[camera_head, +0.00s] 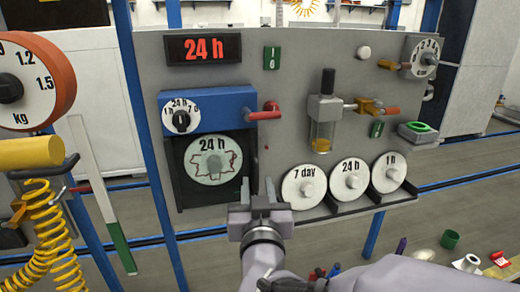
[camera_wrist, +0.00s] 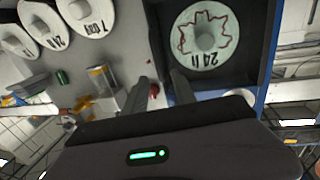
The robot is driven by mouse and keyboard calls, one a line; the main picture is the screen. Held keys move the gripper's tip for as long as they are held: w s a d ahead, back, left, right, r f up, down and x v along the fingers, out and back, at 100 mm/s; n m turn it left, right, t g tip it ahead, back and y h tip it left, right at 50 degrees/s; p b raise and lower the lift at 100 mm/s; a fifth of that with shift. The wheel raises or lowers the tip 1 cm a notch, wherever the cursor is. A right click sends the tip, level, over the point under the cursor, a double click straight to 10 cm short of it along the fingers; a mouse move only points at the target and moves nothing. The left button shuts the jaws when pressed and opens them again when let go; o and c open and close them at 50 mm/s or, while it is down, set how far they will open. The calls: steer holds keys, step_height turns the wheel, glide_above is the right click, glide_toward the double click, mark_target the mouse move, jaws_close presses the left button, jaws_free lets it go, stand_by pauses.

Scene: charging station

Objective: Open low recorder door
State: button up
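The recorder has a blue upper section (camera_head: 208,107) with a dial and a red handle (camera_head: 264,112) at its right. Below it is a black-framed lower section (camera_head: 178,192) showing a white 24 h disc (camera_head: 213,157). The disc also shows upside down in the wrist view (camera_wrist: 205,38). I cannot tell whether a clear door covers it. My gripper (camera_head: 258,188) is in front of the panel, near the lower section's bottom right corner. In the wrist view its two fingers (camera_wrist: 160,88) are apart, with a small red part behind them. Nothing is visibly held.
Three white discs, marked 7 day (camera_head: 304,187), 24 h (camera_head: 350,180) and 1 h (camera_head: 388,172), stand on a ledge to the right. A glass-bodied valve unit (camera_head: 323,128) is above them. A yellow coiled hose (camera_head: 52,240) hangs at the left.

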mark_target(257, 172)
steer(key=w, duration=0.7)
steer(key=shift+a+f+b, duration=0.2)
steer(key=shift+b, duration=0.1)
jaws_close()
stand_by(0.9)
